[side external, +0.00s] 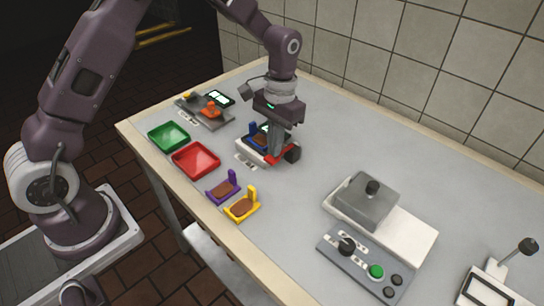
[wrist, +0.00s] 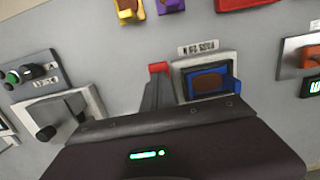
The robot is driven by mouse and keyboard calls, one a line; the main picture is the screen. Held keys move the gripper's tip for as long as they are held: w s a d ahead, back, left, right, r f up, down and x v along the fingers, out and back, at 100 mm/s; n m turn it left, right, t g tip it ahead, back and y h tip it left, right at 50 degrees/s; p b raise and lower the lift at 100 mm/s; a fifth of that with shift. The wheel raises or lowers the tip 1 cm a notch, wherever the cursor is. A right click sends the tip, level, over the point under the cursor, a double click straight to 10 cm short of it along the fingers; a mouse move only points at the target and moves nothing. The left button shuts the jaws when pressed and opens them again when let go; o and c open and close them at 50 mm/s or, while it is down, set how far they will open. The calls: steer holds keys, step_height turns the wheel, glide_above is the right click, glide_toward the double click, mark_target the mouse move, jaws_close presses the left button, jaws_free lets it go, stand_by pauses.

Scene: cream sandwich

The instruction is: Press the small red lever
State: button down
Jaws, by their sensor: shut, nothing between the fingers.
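The small red lever (wrist: 159,67) shows in the wrist view beside a white device (wrist: 179,70) that holds a blue holder (wrist: 232,84) with a brown round piece (wrist: 209,82). My gripper (wrist: 157,80) is shut and empty. Its fingertips overlap the lower edge of the red lever in the picture; I cannot tell whether they touch it. In the side external view my gripper (side external: 277,153) points down over the device (side external: 252,152), and red parts of the lever (side external: 273,160) show by the fingertips. The gripper partly hides the device and the lever.
A red tray (side external: 196,160) and a green tray (side external: 168,137) stand left of the device. A purple holder (side external: 222,189) and a yellow holder (side external: 242,207) stand in front. A grey press (side external: 365,200) and a control panel (side external: 365,265) stand to the right. The middle tabletop is clear.

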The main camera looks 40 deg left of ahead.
mark_target(285, 149)
steer(key=shift+f, duration=0.1)
step_height(285, 149, down, 3)
steer(key=shift+r, duration=0.1)
steer(key=shift+w+r, duration=0.3)
steer(key=shift+w, duration=0.5)
steer(key=shift+w+r, duration=0.3)
steer(key=shift+w, duration=0.45)
steer(key=shift+w+r, duration=0.15)
steer(key=shift+r, duration=1.65)
steer(key=shift+w+r, duration=0.15)
steer(key=shift+r, duration=1.6)
